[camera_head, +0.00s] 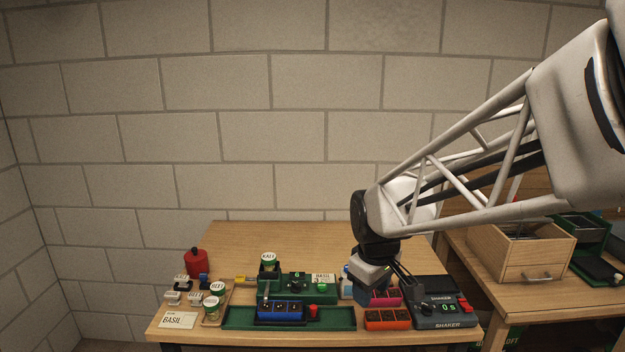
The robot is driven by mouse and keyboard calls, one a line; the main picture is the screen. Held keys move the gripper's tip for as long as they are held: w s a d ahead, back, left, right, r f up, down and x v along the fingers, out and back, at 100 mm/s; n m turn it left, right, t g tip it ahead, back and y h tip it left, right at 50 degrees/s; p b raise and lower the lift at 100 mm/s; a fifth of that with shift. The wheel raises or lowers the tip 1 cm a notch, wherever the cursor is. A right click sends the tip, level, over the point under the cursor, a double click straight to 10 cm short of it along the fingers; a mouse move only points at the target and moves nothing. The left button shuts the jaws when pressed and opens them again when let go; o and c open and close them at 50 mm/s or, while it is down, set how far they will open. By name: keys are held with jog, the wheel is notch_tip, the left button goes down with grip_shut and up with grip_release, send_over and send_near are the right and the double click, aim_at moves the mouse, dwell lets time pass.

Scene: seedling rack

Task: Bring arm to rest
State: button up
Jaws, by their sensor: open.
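My arm reaches in from the upper right, and its wrist hangs over the right half of the wooden bench (310,240). My gripper (413,283) points down and to the right, just left of the shaker (445,312) and above the pink and orange trays. Its fingers are thin and dark against the dark shaker. The jaws look open with nothing between them. I cannot tell whether the fingertips touch anything. The wrist hides part of the bench and some items behind it.
A green station (290,287) with a blue tray (279,311) stands mid-bench. At left are a red bottle (195,262), labelled jars (211,306) and a BASIL card (178,320). A wooden drawer box (520,252) stands on the right table. The bench's back strip is clear.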

jog(key=s+d+r+m, duration=0.1)
jog(key=s+d+m, duration=0.2)
jog(key=s, duration=0.7)
jog(key=s+d+r+m+t, duration=0.1)
jog(key=s+d+m, duration=0.2)
jog(key=s, duration=0.7)
jog(key=shift+s+d+r+m, duration=0.25)
jog(key=shift+s+d+m, duration=0.15)
jog(key=shift+m, duration=0.8)
jog(key=shift+w, duration=0.1)
